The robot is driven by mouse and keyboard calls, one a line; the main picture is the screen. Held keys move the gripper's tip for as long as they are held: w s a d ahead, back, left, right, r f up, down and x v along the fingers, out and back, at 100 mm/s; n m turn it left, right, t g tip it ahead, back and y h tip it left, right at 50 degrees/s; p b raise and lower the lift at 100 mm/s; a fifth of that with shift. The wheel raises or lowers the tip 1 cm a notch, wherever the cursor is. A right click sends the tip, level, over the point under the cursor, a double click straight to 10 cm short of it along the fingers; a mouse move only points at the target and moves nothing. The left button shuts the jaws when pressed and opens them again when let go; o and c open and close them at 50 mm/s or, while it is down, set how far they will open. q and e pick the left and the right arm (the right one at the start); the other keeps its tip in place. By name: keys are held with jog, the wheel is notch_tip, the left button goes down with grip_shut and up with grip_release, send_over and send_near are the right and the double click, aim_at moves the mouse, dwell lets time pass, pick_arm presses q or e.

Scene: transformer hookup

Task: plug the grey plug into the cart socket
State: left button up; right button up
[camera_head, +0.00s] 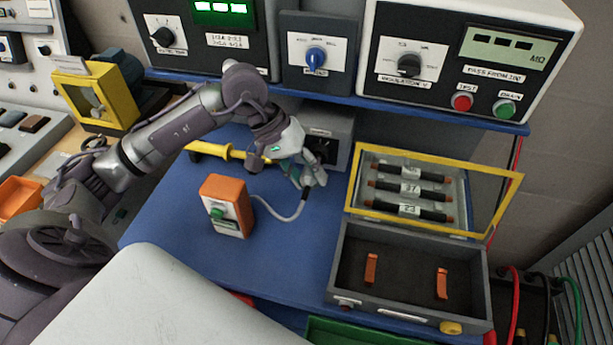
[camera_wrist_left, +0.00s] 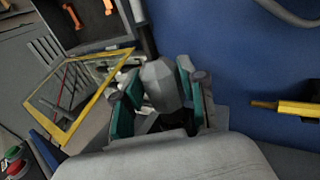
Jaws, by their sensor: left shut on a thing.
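My left gripper (camera_head: 311,178) is over the blue cart top, just in front of the grey socket housing (camera_head: 343,127) with its dark opening. Its teal fingers (camera_wrist_left: 154,97) are shut on the grey plug (camera_wrist_left: 162,85), which sits between them in the left wrist view. The fingers mostly hide the plug in the head view. I cannot tell whether its tip touches the socket. My right gripper is not in view.
A yellow-handled tool (camera_head: 212,152) lies behind the gripper. Instruments fill the shelf (camera_head: 440,116) above. Blue tabletop (camera_head: 290,260) is clear in front.

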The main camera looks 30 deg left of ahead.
pick_arm(q)
jog(key=shift+w+a+b, duration=0.25)
jog(key=shift+w+b, duration=0.35)
jog(key=shift+w, duration=0.45)
jog(key=o, duration=1.1)
jog(key=shift+o, duration=0.6)
jog(key=shift+o, duration=0.9)
jog(key=shift+r, duration=0.1)
jog(key=w+v, duration=0.1)
jog(key=v, duration=0.5)
jog(key=shift+s+a+r+p, duration=0.25)
jog(key=shift+s+r+p, duration=0.15)
jog(key=shift+s, duration=0.15)
jog(key=v, duration=1.2)
